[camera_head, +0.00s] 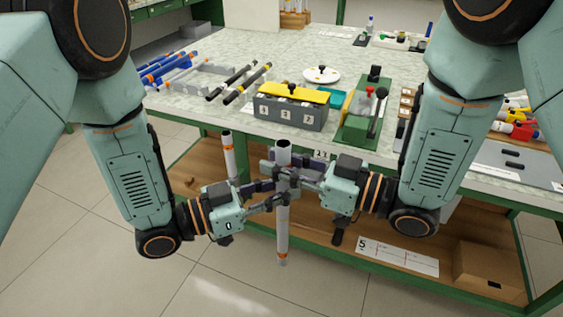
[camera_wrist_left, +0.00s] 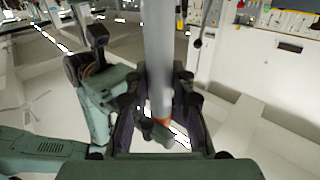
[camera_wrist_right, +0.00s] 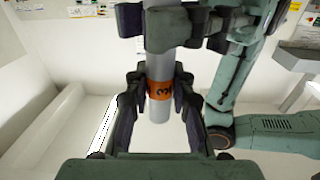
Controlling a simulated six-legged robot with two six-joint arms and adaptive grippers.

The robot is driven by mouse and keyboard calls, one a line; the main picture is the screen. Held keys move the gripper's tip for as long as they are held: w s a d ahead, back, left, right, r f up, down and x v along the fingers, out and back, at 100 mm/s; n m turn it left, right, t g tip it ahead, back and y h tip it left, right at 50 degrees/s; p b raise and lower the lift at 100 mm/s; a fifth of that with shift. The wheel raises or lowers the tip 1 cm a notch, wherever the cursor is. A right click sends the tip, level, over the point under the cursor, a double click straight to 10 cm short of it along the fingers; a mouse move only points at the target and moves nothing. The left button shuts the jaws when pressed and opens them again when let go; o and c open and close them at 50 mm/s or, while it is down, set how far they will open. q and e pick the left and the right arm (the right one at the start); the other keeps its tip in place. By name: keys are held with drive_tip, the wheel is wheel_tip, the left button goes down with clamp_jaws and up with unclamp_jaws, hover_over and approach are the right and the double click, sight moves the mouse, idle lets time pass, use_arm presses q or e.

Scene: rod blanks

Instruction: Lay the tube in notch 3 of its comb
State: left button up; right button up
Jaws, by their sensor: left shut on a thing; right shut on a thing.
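A grey tube (camera_head: 283,225) hangs upright in front of the bench, with an orange band near its lower end. My right gripper (camera_head: 289,178) is shut on its upper part. My left gripper (camera_head: 264,194) is also shut on it, from the other side. In the right wrist view, the tube's orange band (camera_wrist_right: 160,91) bears a dark mark like a 3, and the other gripper's fingers cross the tube above. In the left wrist view the tube (camera_wrist_left: 158,60) runs between the fingers. A pale grey comb-like rack (camera_head: 205,70) lies at the bench's back left; its notches are too small to tell apart.
Blue rods (camera_head: 165,66) and dark rods (camera_head: 245,83) lie at the bench's left. A grey box (camera_head: 290,112) with a yellow top and number labels stands beside a green lever fixture (camera_head: 362,118). Another orange-banded tube (camera_head: 227,150) stands behind my left gripper.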

clamp_jaws()
use_arm(q)
drive_tip(key=o, duration=0.9)
drive_tip(key=shift+o, duration=0.2)
